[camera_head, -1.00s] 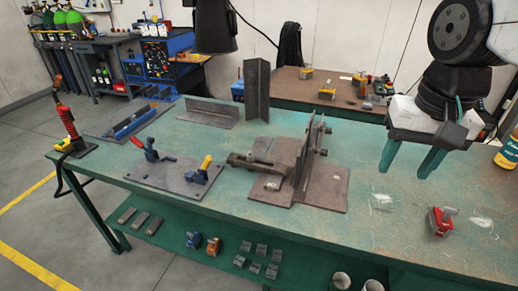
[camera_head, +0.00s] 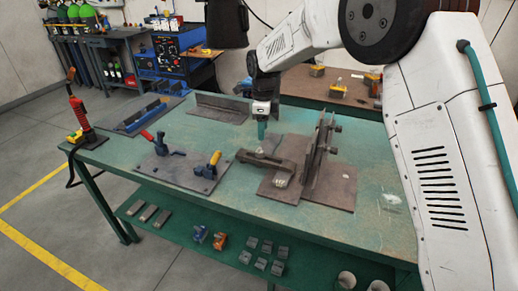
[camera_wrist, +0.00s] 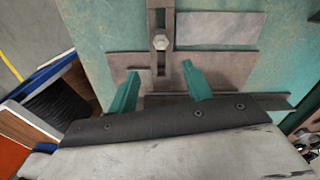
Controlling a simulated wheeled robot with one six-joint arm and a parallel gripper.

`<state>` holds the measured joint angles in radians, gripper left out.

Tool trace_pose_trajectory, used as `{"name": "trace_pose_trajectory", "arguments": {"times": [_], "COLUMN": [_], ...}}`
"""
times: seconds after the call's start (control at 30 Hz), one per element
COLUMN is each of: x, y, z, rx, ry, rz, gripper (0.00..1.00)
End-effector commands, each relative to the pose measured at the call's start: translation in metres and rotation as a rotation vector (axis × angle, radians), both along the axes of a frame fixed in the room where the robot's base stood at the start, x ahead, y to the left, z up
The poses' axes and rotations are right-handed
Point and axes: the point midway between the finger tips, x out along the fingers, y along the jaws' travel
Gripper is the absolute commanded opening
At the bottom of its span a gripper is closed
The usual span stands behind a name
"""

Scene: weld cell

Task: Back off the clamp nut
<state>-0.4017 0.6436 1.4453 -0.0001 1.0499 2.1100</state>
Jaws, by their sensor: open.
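The clamp nut (camera_wrist: 160,41) is a pale hex head in the wrist view. It sits on a dark slotted clamp bar (camera_wrist: 160,15), just beyond the gap between my fingertips. My gripper (camera_wrist: 160,68) is open, its two teal fingers apart with nothing between them. In the head view my gripper (camera_head: 262,132) points down over the far side of the clamp bar (camera_head: 264,161). The bar reaches toward an upright plate (camera_head: 318,158) on a brown base plate (camera_head: 338,184). I cannot clearly make out the nut in the head view.
A fixture plate (camera_head: 172,171) with red- and yellow-handled toggle clamps lies to the left. An angle piece (camera_head: 217,108) and a blue-edged tray (camera_head: 145,115) lie behind. Green tabletop (camera_head: 235,210) is clear in front. A second bench (camera_head: 312,96) stands behind.

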Motion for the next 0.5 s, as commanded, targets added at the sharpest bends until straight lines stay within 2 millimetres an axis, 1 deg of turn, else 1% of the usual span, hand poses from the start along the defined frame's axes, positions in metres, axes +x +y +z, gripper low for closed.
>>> {"name": "trace_pose_trajectory", "arguments": {"times": [0.03,0.13,0.27,0.5], "x": [0.003,0.006,0.007,0.006], "y": [0.006,0.012,0.012,0.012], "z": [-0.008,-0.018,-0.033,-0.072], "rx": [-0.001,-0.002,-0.001,-0.002], "ry": [0.002,0.002,0.004,0.005], "rz": [-0.021,-0.049,-0.055,-0.054], "gripper": [0.50,0.50,0.50,0.50]}}
